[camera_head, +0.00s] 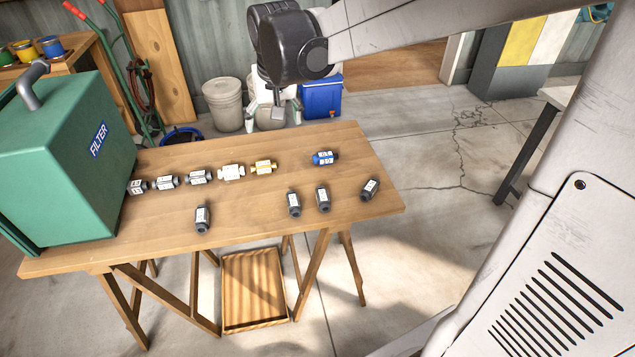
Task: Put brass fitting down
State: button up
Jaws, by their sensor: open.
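A small fitting with a yellow-gold body and white label (263,167), the only brass-coloured one, lies on the wooden table (250,205) at the right end of a row of grey and white fittings (198,177). My gripper (275,108) is in the upper middle of the view, beyond the table's back edge in the picture and apart from the fittings. Its jaws are open, and I see nothing held between them. The dark wrist housing hides part of the gripper.
A green filter box (55,165) covers the table's left end. A blue-banded fitting (325,158) lies right of the row. Several dark fittings (294,203) lie nearer the front. Bare wood lies between them. A wooden tray (255,285) is below the table.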

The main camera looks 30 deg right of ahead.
jog(key=s+n+t, duration=0.1)
jog(key=s+t, duration=0.2)
jog(key=s, duration=2.1)
jog(key=shift+f, duration=0.2)
